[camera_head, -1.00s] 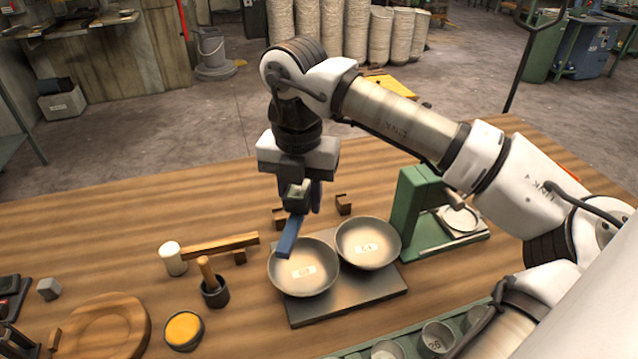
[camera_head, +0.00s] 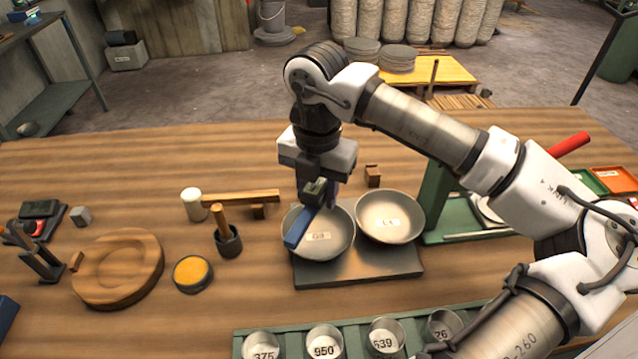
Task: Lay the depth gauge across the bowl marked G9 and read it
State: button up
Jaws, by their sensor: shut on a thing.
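My gripper (camera_head: 318,192) is shut on a blue bar, which looks like the depth gauge (camera_head: 300,228). The bar slants over the left part of a metal bowl (camera_head: 335,247) whose label appears to read G9. Its near end is by the bowl's left rim; whether it touches the rim I cannot tell. The gripper is above the bowl's back edge and hides part of it. A second metal bowl (camera_head: 390,205) sits just right, its label too small to read surely. Both bowls sit on a grey metal plate (camera_head: 360,270).
A wooden mallet (camera_head: 240,198), a dark pot with a wooden handle (camera_head: 229,241), an orange-topped tin (camera_head: 192,272) and a round wooden form (camera_head: 118,265) stand left. A green stand (camera_head: 433,200) is close on the right. A green rack (camera_head: 290,330) of numbered cups runs along the front.

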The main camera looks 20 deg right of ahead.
notch_tip(320, 180, down, 4)
jog(key=shift+r+b, duration=0.1)
jog(key=shift+b, duration=0.85)
notch_tip(320, 180, down, 3)
jog(key=b, duration=0.3)
jog(key=shift+b, duration=0.3)
jog(key=shift+f+b, duration=0.2)
jog(key=shift+b, duration=0.35)
jog(key=o, duration=1.3)
notch_tip(320, 180, up, 14)
jog(key=shift+f+b, duration=0.1)
jog(key=shift+b, duration=0.65)
